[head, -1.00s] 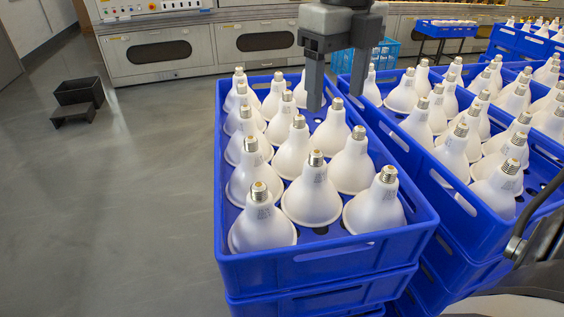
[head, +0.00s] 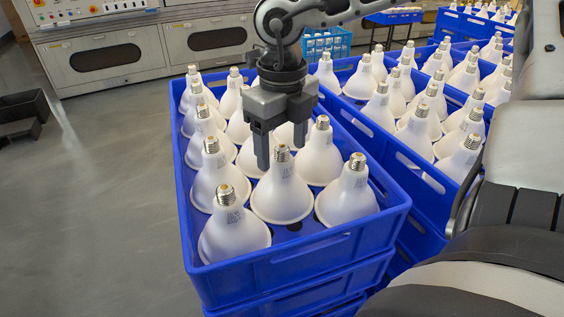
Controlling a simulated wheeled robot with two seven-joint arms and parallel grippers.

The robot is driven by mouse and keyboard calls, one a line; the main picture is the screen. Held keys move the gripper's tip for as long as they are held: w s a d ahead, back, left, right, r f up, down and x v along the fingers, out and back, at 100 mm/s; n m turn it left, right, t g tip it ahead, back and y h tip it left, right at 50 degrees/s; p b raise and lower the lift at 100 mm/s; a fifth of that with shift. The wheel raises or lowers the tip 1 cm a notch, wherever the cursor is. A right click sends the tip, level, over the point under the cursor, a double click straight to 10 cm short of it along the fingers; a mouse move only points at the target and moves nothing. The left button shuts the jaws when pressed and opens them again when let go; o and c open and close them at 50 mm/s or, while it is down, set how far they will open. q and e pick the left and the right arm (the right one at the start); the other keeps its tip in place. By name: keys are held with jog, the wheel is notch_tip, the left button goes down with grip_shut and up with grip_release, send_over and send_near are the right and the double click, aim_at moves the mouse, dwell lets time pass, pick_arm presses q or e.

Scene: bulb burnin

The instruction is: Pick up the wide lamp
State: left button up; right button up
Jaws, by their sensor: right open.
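Wide white reflector lamps with metal screw bases stand upright, bases up, in rows in a blue crate (head: 297,256). I cannot tell which one is meant, as they look alike. My right gripper (head: 281,148) points down over the crate, open, with nothing visibly held. Its fingertips are at about the height of the screw bases in the picture, around the base of the front-middle lamp (head: 283,194). I cannot tell whether they straddle this base or are behind it. The gripper hides parts of lamps in the rows behind. My left gripper is not in view.
The front-left lamp (head: 233,232) and front-right lamp (head: 346,198) stand close beside the front-middle one. A second blue crate (head: 420,180) of similar lamps adjoins on the right. The crates are stacked. A dark bin (head: 22,108) is on the floor at left, with open floor before it.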

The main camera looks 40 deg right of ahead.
aim_at(282, 160)
notch_tip(282, 160, down, 3)
jog(key=shift+a+f, duration=0.1)
jog(key=shift+f, duration=0.1)
jog(key=shift+c, duration=0.4)
grip_shut()
